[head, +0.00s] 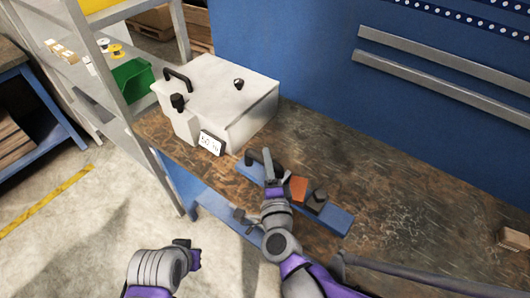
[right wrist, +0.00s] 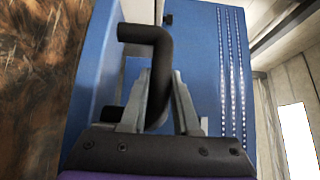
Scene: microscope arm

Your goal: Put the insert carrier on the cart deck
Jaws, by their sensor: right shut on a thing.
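The insert carrier (head: 339,219) is a long blue tray on the brown worktop in the head view. It bears an orange block (head: 298,188), a dark block (head: 317,199) and a black handle (head: 254,157) at its left end. My right gripper (head: 268,163) is shut on this handle. In the right wrist view the bent black handle (right wrist: 152,35) runs between the fingertips (right wrist: 165,85). My left gripper (head: 188,250) is low at the left, away from the carrier; its fingers are not clear. A blue surface (head: 215,203) shows below the worktop; I cannot tell whether it is the cart deck.
A white lidded box (head: 250,105) with a small display (head: 210,143) stands close behind the carrier. A grey shelf rack (head: 105,85) with a green bin (head: 131,80) is at the left. The worktop (head: 410,190) is clear to the right, apart from a small block (head: 513,240).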

